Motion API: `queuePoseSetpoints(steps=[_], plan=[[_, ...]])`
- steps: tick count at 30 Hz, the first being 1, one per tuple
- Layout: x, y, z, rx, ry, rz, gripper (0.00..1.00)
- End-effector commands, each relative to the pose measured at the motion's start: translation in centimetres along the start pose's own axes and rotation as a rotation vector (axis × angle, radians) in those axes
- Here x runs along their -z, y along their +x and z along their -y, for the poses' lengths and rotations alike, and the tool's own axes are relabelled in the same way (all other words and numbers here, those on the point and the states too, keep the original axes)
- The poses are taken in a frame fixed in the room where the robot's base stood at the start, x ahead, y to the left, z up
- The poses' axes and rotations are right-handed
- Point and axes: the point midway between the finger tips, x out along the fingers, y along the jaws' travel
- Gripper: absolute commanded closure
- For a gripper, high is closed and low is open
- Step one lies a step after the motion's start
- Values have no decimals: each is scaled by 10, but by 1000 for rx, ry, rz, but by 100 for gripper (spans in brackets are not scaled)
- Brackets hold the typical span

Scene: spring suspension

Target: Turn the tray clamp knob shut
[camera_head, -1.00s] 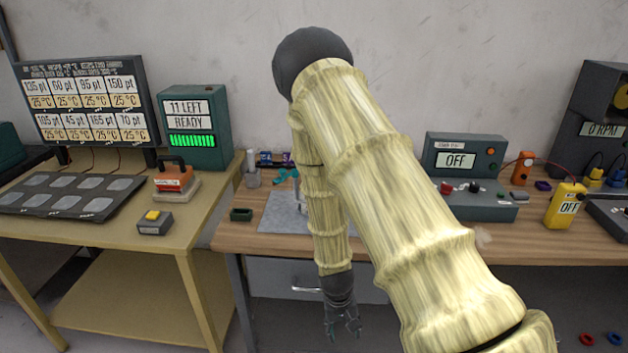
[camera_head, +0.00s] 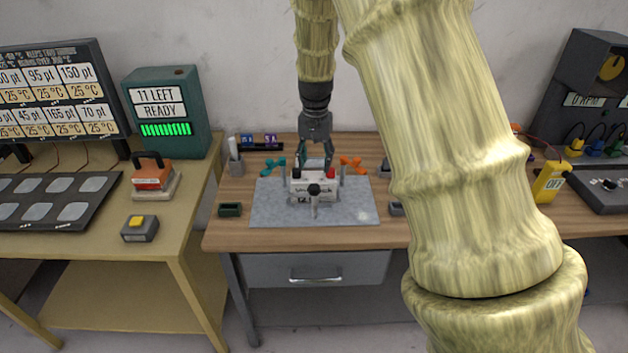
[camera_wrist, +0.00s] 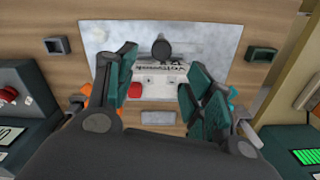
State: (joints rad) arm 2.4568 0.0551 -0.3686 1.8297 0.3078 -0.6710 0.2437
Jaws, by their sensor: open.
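The tray clamp stands on a grey plate (camera_head: 270,210) on the wooden bench. Its black knob (camera_head: 315,189) faces the front of a white block (camera_head: 328,185) with red and black terminals. The wrist view shows the black knob (camera_wrist: 161,49) beyond the white block (camera_wrist: 160,76) and its red terminal (camera_wrist: 135,90). My gripper (camera_head: 316,160) is open, pointing down above and behind the block. In the wrist view its teal-padded fingers (camera_wrist: 158,78) are spread to either side of the block. I cannot tell whether they touch it.
Teal (camera_head: 273,167) and orange (camera_head: 351,165) wing-shaped parts stand beside the block. A small dark green tray (camera_head: 230,210) sits left of the plate. A cup (camera_head: 236,160) stands at the back left. My arm hides part of the bench's right side.

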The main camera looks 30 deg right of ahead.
Motion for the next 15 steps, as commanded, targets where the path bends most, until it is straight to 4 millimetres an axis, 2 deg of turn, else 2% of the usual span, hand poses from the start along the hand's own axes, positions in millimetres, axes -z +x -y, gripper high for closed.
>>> queuePoseSetpoints(steps=[15], plan=[[-1, 68, -1, -1, 1, 2, 48]])
